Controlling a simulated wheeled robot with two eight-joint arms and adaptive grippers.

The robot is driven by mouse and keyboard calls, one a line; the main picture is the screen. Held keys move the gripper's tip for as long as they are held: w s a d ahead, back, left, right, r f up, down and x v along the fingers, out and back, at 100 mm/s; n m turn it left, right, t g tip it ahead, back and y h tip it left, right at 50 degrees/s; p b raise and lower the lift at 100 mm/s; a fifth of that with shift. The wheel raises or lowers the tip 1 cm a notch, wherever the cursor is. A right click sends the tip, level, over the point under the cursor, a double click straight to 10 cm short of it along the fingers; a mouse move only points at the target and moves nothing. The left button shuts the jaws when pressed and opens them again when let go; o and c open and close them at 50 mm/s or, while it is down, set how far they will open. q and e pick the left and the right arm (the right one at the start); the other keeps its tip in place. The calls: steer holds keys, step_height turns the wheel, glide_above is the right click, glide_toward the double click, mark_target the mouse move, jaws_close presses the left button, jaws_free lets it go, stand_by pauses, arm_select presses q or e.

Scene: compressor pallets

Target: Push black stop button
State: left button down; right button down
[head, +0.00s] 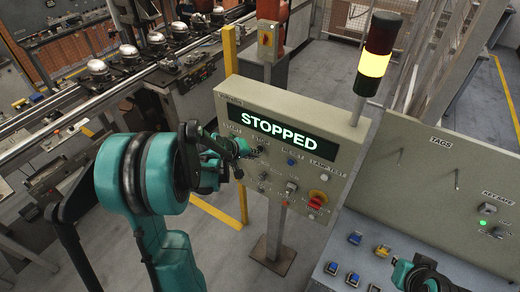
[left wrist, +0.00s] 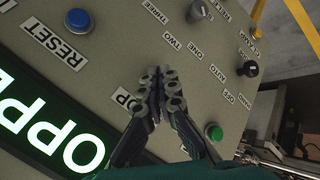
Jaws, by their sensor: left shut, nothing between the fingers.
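The control panel (head: 232,106) is a beige box whose lit display (head: 272,127) reads STOPPED. My left gripper (head: 243,148) is at the panel's left half, below the display. In the left wrist view its fingers (left wrist: 160,80) are together and empty, over a label of which only "OP" shows. The black stop button is not visible; the fingers cover the area beside that label. Whether the fingertips touch the panel cannot be told. A green button (left wrist: 213,132) and a blue RESET button (left wrist: 78,20) are on either side of the fingers. Part of my right arm shows at the lower right; its fingers are not clear.
A black selector knob (left wrist: 245,68) and a grey one (left wrist: 197,12) stick out near the fingers. The red emergency knob (head: 317,199) is at the panel's lower right. A lit yellow stack lamp (head: 374,63) stands behind. A second panel (head: 440,190) is at the right.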

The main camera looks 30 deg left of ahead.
arm_select(q)
steer(key=s, duration=0.6)
steer(key=shift+a+b, duration=0.2)
steer(key=shift+b, duration=0.1)
steer(key=shift+f, duration=0.1)
stand_by(0.7)
steer(key=s+d+f+m+g+y+b, duration=0.1)
steer(key=s+d+f+m+b, duration=0.8)
steer(key=b, duration=1.6)
steer(key=s+d+f+y, duration=0.1)
steer(key=s+d+f, duration=0.5)
steer(key=s+f, duration=0.1)
steer(key=shift+f, duration=0.75)
